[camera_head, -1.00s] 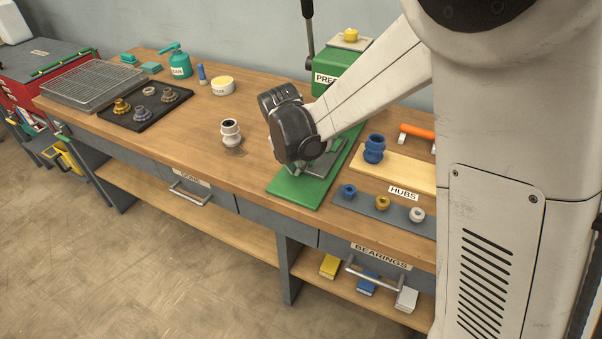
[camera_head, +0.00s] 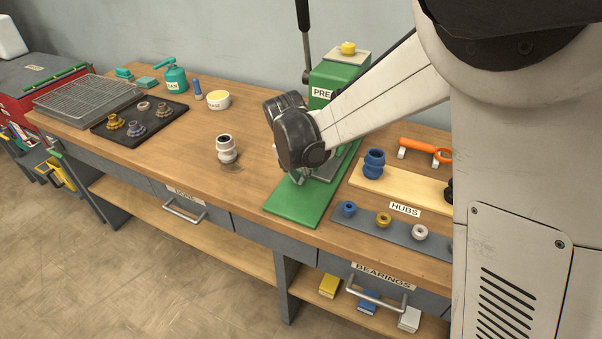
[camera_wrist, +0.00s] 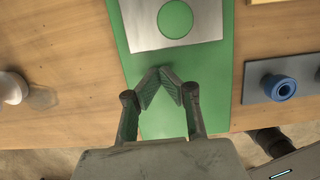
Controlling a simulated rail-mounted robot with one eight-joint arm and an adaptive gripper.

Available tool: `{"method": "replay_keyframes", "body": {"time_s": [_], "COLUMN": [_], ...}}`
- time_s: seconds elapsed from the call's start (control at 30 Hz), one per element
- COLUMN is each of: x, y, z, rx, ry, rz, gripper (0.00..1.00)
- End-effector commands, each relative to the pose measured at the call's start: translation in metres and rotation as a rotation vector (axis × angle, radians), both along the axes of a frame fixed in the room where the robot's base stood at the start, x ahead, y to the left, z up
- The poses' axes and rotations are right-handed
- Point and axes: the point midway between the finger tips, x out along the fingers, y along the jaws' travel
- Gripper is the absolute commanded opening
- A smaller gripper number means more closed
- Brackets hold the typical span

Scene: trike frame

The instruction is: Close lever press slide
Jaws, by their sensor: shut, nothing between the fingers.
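The green lever press (camera_head: 335,77) stands at the back of the bench, with a dark upright lever (camera_head: 304,40) at its left. Its green base plate (camera_head: 295,206) runs toward the bench's front edge. A grey slide plate (camera_head: 325,169) lies on the base; in the wrist view the slide plate (camera_wrist: 145,35) has a round opening with green showing through. My gripper (camera_wrist: 168,74) is shut and empty over the green base, just in front of the slide's near edge. I cannot tell whether it touches. In the head view my wrist hides part of the press and slide.
A white hub-like part (camera_head: 227,150) stands left of the press. To the right are a wooden board with a blue hub (camera_head: 374,164), a grey strip with small bearings (camera_head: 384,219) and an orange tool (camera_head: 425,150). A black tray (camera_head: 140,122) lies at left.

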Motion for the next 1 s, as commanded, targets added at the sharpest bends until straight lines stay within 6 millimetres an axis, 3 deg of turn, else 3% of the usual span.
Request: {"method": "replay_keyframes", "body": {"time_s": [0.07,0.4,0.7,0.87,1.0], "x": [-0.017,-0.032,-0.038,-0.046,-0.061], "y": [0.006,0.012,0.014,-0.004,-0.037], "z": [-0.002,0.068,0.095,0.108,0.128], "rx": [0.001,0.001,0.004,0.044,0.132], "ry": [0.003,0.006,0.005,-0.019,-0.064], "rz": [0.002,0.001,-0.007,-0.124,-0.366], "gripper": [0.00,0.00,0.00,0.00,0.00]}}
